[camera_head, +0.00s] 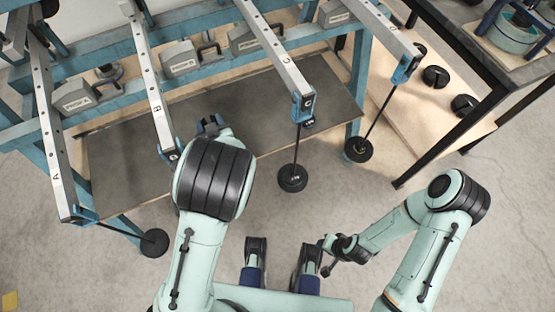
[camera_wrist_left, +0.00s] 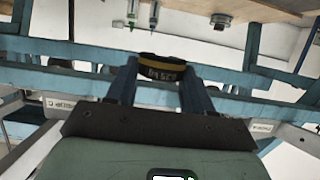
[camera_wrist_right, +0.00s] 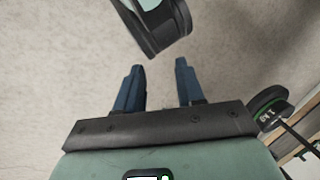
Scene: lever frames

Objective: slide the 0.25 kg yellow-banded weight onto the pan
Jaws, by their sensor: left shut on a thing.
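The yellow-banded weight (camera_wrist_left: 164,68) is a dark disc with upside-down lettering, held between the fingertips of my left gripper (camera_wrist_left: 160,78) in the left wrist view. In the head view my left gripper (camera_head: 209,126) is beside the end of lever B (camera_head: 165,140), mostly hidden by my own arm. Black round pans or weights hang on rods from the other levers: at A (camera_head: 154,243), C (camera_head: 292,178) and D (camera_head: 358,150). I cannot tell which is the pan; anything hanging from B is hidden. My right gripper (camera_wrist_right: 158,66) is open and empty.
A blue frame carries the levers, with grey boxes (camera_head: 180,58) behind and a dark board (camera_head: 120,160) below. Several black weights (camera_head: 435,77) sit on wood at right. A green-banded weight (camera_wrist_right: 268,105) shows in the right wrist view.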

